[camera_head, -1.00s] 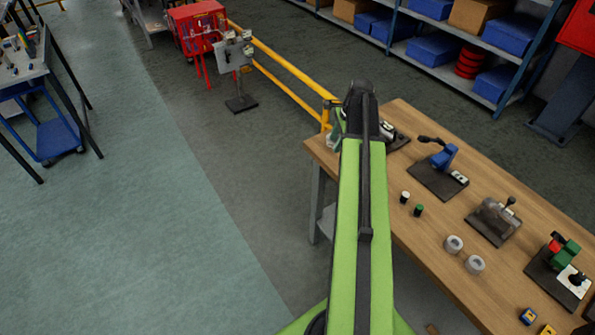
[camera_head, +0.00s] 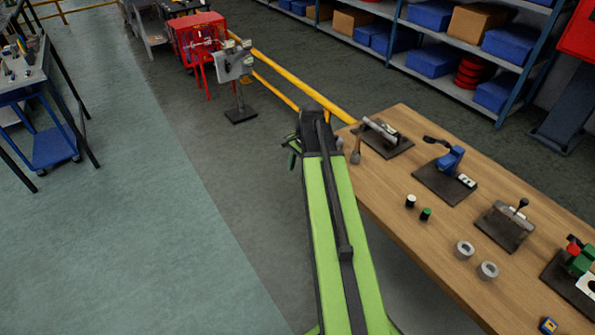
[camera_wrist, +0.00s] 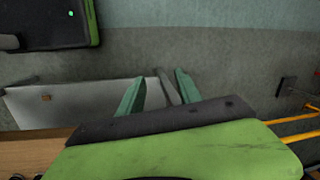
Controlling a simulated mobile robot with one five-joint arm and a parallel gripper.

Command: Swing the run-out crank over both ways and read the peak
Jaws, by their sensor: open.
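My gripper (camera_head: 291,158) is at the end of my green arm, just off the bench's left end in the head view. In the wrist view its two teal fingers (camera_wrist: 158,90) are apart with nothing held between them. Which fixture carries the run-out crank is not clear. A dark plate with a silver bar (camera_head: 382,131) is nearest my gripper, to its right. Beyond it are a blue fixture (camera_head: 450,159) with a black lever and a grey metal fixture (camera_head: 508,220) with a black-knobbed lever. My gripper touches none of them. No peak reading is legible.
The wooden bench (camera_head: 440,255) also holds small cylinders, grey rings (camera_head: 464,250) and a green-and-red fixture (camera_head: 580,262). A yellow rail (camera_head: 300,75) runs behind my gripper. A grey stand (camera_head: 238,85) is farther back.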

